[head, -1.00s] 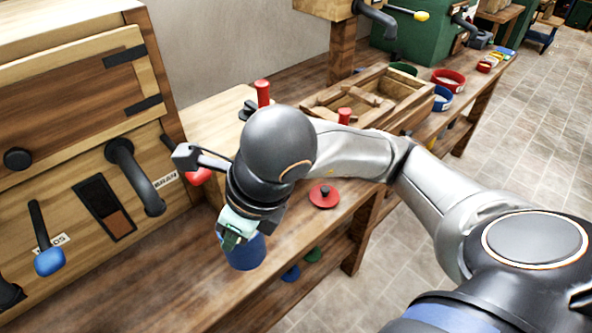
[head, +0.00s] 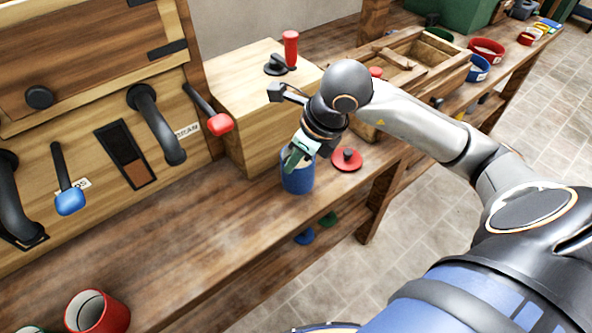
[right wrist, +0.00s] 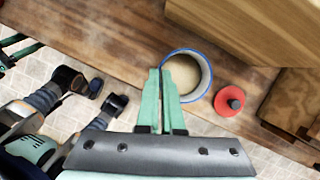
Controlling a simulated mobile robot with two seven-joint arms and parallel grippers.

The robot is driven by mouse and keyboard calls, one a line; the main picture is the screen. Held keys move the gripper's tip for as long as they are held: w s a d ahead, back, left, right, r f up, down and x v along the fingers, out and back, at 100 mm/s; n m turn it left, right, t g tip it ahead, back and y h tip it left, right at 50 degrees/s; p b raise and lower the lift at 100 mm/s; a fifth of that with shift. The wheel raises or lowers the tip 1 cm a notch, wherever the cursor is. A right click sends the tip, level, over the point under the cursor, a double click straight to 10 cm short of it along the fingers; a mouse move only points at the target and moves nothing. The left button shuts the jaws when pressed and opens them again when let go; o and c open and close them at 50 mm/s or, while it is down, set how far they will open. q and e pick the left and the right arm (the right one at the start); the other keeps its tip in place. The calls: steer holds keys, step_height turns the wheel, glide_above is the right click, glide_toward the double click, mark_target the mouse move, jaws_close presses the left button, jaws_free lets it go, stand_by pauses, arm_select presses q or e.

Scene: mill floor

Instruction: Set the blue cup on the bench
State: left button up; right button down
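The blue cup (head: 298,180) is upright over the bench (head: 215,215), beside the wooden box, with tan contents inside. My right gripper (head: 298,156) is at its rim. In the right wrist view the green fingers (right wrist: 161,98) are close together at the near left side of the cup's rim (right wrist: 208,84), apparently shut on its wall. I cannot tell whether the cup's base touches the bench top. Green fingers that look like my left gripper (right wrist: 20,48) show at the left edge of the right wrist view, too small to read.
A red lid (head: 346,160) lies just right of the cup near the bench edge. The wooden box (head: 250,105) stands behind. A red cup (head: 98,312) is at the lower left. Levers (head: 210,110) stick out from the cabinet. The bench's middle is clear.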

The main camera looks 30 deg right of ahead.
mark_target(296, 172)
steer(key=shift+w+d+f, duration=0.15)
steer(key=shift+d+f, duration=0.1)
steer(key=shift+f, duration=0.15)
steer(key=shift+w+d+f, duration=0.1)
steer(key=shift+f, duration=1.55)
steer(key=c, duration=1.1)
jaws_free()
steer(key=shift+f, duration=0.1)
steer(key=shift+o, duration=0.2)
steer(key=v, duration=1.2)
steer(key=shift+p, duration=0.3)
